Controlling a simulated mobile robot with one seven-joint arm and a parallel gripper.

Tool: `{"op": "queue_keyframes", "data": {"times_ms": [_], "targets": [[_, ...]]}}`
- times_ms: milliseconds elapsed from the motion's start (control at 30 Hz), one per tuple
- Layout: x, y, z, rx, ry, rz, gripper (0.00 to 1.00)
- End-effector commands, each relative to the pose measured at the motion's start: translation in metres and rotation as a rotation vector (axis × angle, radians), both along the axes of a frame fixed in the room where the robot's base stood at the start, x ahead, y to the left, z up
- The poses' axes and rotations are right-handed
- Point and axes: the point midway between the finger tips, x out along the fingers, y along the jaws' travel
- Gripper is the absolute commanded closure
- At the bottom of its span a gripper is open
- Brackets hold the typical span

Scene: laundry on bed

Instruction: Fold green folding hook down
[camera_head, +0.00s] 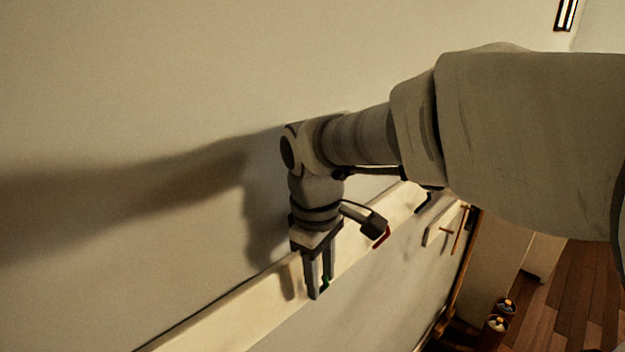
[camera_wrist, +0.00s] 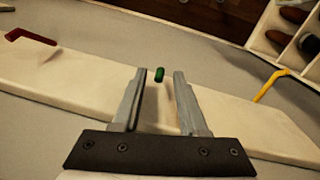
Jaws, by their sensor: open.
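The green folding hook (camera_wrist: 159,75) shows in the wrist view as a short green piece on the pale wall board (camera_wrist: 60,78). It appears between and just beyond the tips of my gripper (camera_wrist: 158,76). In the head view only a small bit of the green hook (camera_head: 326,281) shows beside the fingers. My gripper (camera_head: 319,293) points down in front of the board (camera_head: 240,312), open, with a gap between its fingers. I cannot tell whether a finger touches the hook.
A red hook (camera_wrist: 30,37) is on the board at left in the wrist view, and a yellow hook (camera_wrist: 270,86) at right. A shelf with shoes (camera_wrist: 296,32) stands at upper right. The head view shows wooden floor (camera_head: 570,295) at lower right.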

Motion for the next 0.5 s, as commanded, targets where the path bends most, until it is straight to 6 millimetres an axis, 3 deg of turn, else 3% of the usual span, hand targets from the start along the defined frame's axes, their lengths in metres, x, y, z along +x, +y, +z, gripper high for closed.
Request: {"op": "queue_keyframes", "data": {"times_ms": [200,500], "targets": [[0.002,-0.002,-0.029,-0.001,0.002,0.001,0.58],[0.003,-0.002,-0.038,0.001,-0.001,0.000,0.58]]}}
